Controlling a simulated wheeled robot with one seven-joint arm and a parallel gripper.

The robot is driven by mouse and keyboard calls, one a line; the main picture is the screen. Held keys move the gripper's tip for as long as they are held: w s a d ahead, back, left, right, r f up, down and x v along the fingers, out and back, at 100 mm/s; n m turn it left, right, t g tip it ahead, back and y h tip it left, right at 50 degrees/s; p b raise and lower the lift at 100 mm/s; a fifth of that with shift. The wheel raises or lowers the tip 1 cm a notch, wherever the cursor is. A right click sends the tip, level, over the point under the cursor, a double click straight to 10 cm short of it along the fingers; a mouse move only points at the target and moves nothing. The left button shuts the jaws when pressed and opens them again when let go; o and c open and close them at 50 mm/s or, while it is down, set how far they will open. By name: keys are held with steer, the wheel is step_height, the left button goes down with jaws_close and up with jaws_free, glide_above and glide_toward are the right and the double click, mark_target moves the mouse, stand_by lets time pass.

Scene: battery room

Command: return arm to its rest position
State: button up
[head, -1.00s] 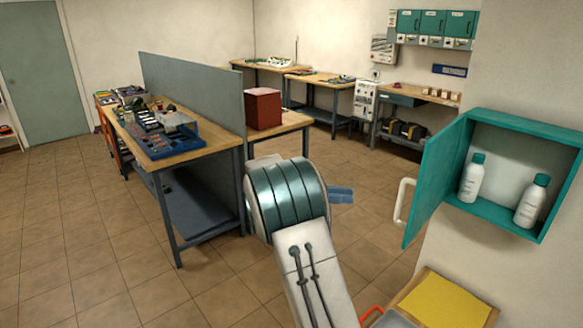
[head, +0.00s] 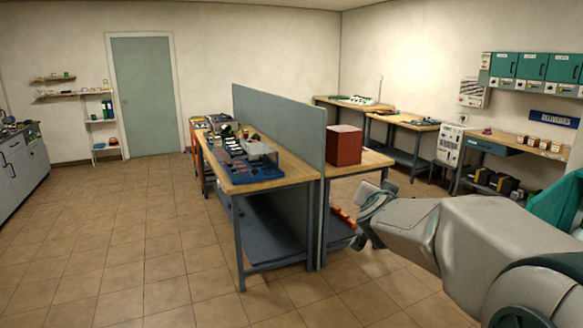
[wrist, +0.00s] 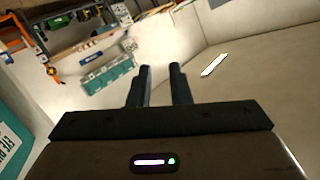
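My arm (head: 440,228) reaches in from the right edge of the head view, with its far end in front of the workbenches. In the wrist view my gripper (wrist: 161,86) shows two dark fingers with a narrow gap between them and nothing held. The fingertips touch nothing that I can see. The wrist view is tilted, with wall and shelves behind the fingers. In the head view the fingers cannot be made out clearly.
A long workbench (head: 262,182) with a blue tray stands by a grey partition (head: 284,125). A red box (head: 344,146) sits on the bench behind it. A teal cabinet (head: 560,203) is at the right edge. The tiled floor (head: 130,235) at left is clear.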

steer(key=s+a+f+n+g+y, duration=0.3)
steer(key=s+a+f+n+g, duration=0.15)
steer(key=s, duration=0.65)
steer(key=s+a+f+n+g+y, duration=0.35)
steer(key=s+f, duration=0.25)
steer(key=s, duration=0.5)
steer(key=s+d+f+g+h, duration=0.2)
steer(key=s+f+g, duration=0.1)
steer(key=s, duration=0.7)
steer(key=shift+d+f, duration=0.15)
steer(key=shift+f, duration=0.7)
